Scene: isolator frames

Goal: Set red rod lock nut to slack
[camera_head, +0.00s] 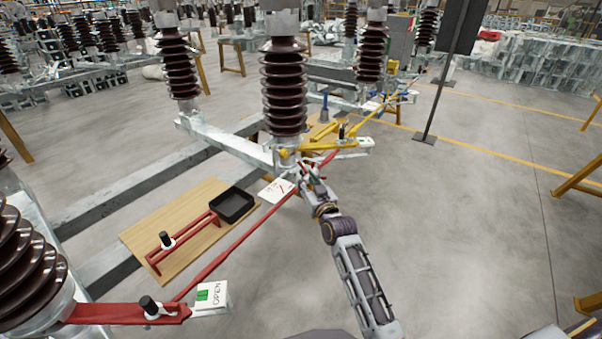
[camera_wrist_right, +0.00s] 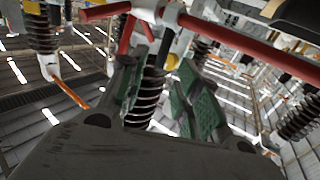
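The red rod (camera_head: 235,245) runs diagonally from the lever beside the white OPEN box up to my right gripper (camera_head: 308,174). In the right wrist view the red rod (camera_wrist_right: 250,45) crosses the top, with a pale metal collar (camera_wrist_right: 171,14) around it. I cannot tell whether this collar is the lock nut. My right gripper (camera_wrist_right: 165,88) has its green-padded fingers apart, with a gap between them, just below the rod and collar. Nothing is seen held. My left gripper is not in view.
A wooden board (camera_head: 140,232) with a black tray (camera_head: 233,205) and a red frame lies left of the rod. Brown insulators (camera_head: 283,85) stand behind. A yellow rod (camera_head: 375,118) runs beyond the gripper.

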